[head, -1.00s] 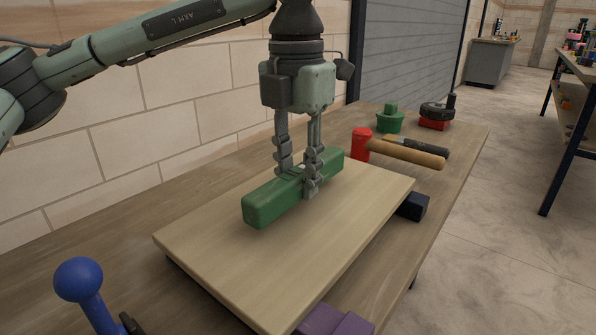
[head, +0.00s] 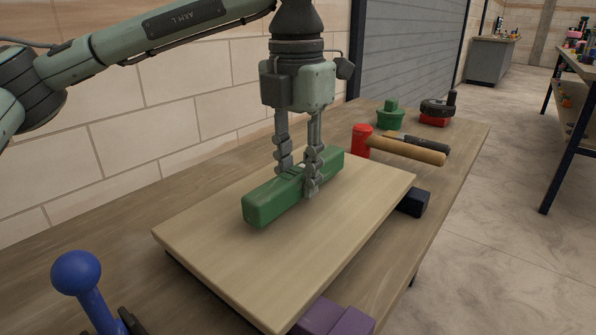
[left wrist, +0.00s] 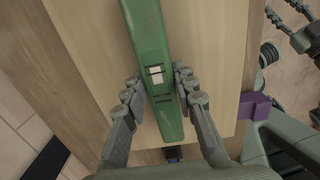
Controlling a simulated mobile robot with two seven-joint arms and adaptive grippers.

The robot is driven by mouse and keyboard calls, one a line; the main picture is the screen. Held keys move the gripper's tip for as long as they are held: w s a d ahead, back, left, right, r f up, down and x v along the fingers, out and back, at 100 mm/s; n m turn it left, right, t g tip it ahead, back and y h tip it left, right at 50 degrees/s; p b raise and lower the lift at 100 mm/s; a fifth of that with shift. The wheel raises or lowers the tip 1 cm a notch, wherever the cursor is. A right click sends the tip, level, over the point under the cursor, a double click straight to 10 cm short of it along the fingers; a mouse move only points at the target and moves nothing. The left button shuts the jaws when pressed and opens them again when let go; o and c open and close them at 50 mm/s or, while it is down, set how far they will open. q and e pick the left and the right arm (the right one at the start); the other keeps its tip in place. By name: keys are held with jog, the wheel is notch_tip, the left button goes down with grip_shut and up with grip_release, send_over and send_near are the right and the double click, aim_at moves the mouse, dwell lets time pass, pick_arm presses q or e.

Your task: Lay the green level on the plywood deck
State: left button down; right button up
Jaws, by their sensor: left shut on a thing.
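The green level (head: 262,203) is a long green bar lying flat along the plywood deck (head: 220,255). It is on the deck or just above it; I cannot tell if there is a thin gap. My left gripper (head: 300,182) points straight down and is shut on the middle of the level. In the left wrist view the level (left wrist: 148,35) runs between the two fingers (left wrist: 158,95), with a pale window at its middle. In that view part of my right gripper (left wrist: 288,20) shows at the top right, cut by the frame edge.
A red-headed mallet (head: 405,150), a green object (head: 390,117) and a black and red tool (head: 435,112) lie beyond the deck. A dark block (head: 414,203) and a purple block (head: 335,318) sit by its right edge. A blue ball-topped handle (head: 77,273) stands front left. The deck's front is bare.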

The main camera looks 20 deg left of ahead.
pick_arm(q)
jog(key=shift+f+b, duration=0.55)
jog(key=shift+f, duration=0.1)
jog(key=c, duration=1.1)
grip_release()
jog(key=shift+c, duration=0.2)
notch_tip(320, 180, up, 12)
jog(key=shift+s, duration=0.15)
